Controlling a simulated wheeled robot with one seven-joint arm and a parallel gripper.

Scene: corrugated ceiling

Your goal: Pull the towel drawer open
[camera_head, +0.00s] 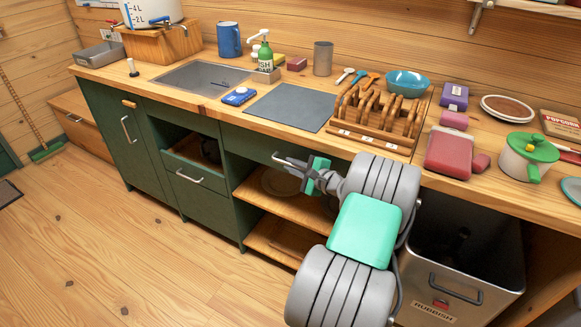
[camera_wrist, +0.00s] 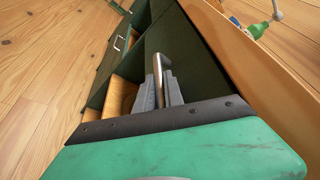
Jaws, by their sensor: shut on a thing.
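A dark green drawer front (camera_head: 247,146) sits just under the worktop, above open wooden shelves. It looks flush with the cabinet, and no towel or label shows on it. Its metal bar handle (camera_head: 284,160) sticks out from the front. It also shows in the wrist view (camera_wrist: 158,66), where it runs down between the two grey fingers. My gripper (camera_head: 303,168) is shut on this handle, and in the wrist view its fingers (camera_wrist: 161,92) lie on either side of the bar. The right part of the drawer front is hidden behind my arm.
A lower green drawer (camera_head: 195,190) with its own handle is at the left, below an opening. Open shelves (camera_head: 262,205) lie beneath my gripper. A metal rubbish bin (camera_head: 470,255) stands at the right. The wooden floor (camera_head: 110,240) in front of the cabinets is clear.

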